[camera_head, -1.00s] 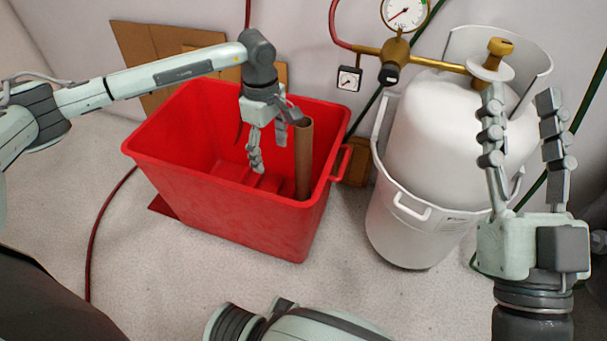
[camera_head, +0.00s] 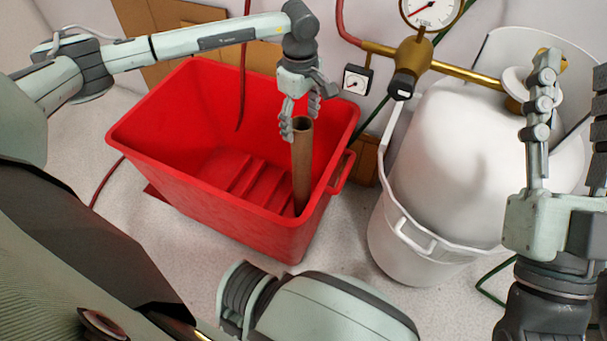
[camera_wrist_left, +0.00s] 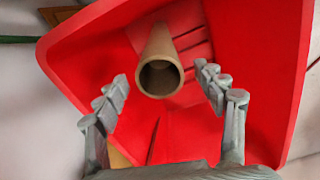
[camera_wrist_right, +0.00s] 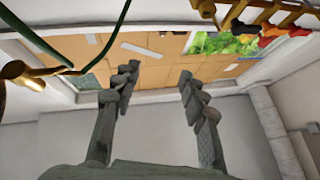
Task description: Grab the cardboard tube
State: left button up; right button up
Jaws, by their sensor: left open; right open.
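The brown cardboard tube (camera_head: 302,172) stands nearly upright inside the red bin (camera_head: 190,197), near its right wall. My left gripper (camera_head: 301,117) is open and points down at the tube's upper end, with one finger just left of it. In the left wrist view the tube's open round end (camera_wrist_left: 160,77) lies between and a little beyond the two open fingers (camera_wrist_left: 163,88), and the tube runs down into the bin (camera_wrist_left: 85,62). I cannot tell whether a finger touches it. My right gripper (camera_head: 572,100) is open and empty, pointing up at the right, in front of the white tank.
A white gas tank (camera_head: 440,160) stands in a white bucket (camera_head: 391,243) right of the bin. A brass regulator with gauges (camera_head: 412,66) is above. Cardboard sheets (camera_head: 160,35) lean on the wall behind the bin. A red hose (camera_head: 243,75) hangs behind the left arm.

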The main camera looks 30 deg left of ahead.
pick_arm(q)
notch_tip(320, 180, down, 5)
jog(key=shift+b, duration=0.3)
grip_shut()
dwell(0.4)
